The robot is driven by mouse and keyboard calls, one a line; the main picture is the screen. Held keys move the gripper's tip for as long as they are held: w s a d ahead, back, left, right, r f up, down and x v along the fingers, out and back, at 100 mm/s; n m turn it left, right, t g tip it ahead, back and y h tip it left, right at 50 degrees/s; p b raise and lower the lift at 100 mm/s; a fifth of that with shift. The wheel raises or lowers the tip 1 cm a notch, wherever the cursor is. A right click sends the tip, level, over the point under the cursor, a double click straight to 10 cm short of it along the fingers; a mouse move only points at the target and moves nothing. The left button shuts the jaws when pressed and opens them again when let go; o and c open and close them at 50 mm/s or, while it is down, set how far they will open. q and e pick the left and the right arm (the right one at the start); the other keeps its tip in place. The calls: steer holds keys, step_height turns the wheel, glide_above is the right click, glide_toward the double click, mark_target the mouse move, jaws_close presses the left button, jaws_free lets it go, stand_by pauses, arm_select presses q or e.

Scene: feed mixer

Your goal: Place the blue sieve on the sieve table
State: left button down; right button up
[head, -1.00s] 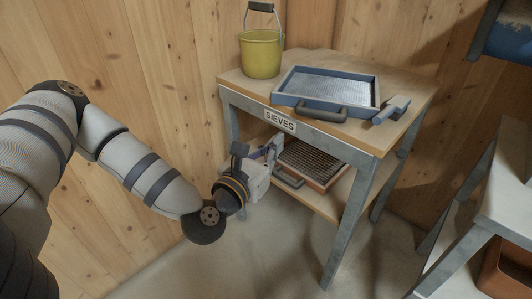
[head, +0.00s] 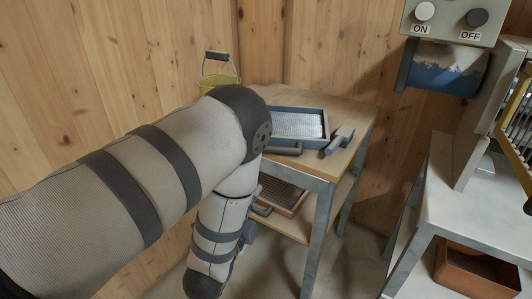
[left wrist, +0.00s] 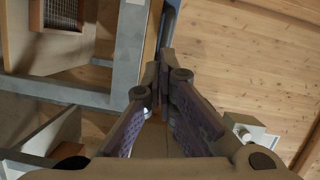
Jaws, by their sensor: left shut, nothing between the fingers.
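The blue sieve (head: 297,125) lies flat on top of the sieve table (head: 350,113), its dark handle facing the front edge. My left arm covers the table's left part and label in the head view. My left gripper is mostly hidden behind that arm there, low in front of the table. In the left wrist view my left gripper (left wrist: 157,72) is shut and empty, its fingertips beside grey metal framing. It is apart from the blue sieve. My right gripper is not in view.
A second, orange-framed sieve (head: 287,199) sits on the lower shelf. A yellow bucket (head: 212,82) and a grey-blue hand tool (head: 339,140) are on the tabletop. At right stand a grey metal stand (head: 470,205), an orange bin (head: 470,275) and an ON/OFF panel (head: 450,18).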

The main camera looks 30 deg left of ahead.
arm_select(q)
steer(key=r+m, duration=0.2)
steer(key=b, duration=0.1)
glide_toward(293, 145)
steer(key=a, duration=0.5)
steer(key=shift+d+r, duration=0.15)
steer(key=shift+r, duration=0.25)
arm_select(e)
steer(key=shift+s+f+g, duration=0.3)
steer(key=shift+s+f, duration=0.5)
arm_select(q)
steer(key=shift+w, duration=0.1)
steer(key=w, duration=0.1)
steer(key=w+b, duration=0.1)
steer(key=shift+w+a, duration=0.3)
steer(key=shift+w, duration=0.1)
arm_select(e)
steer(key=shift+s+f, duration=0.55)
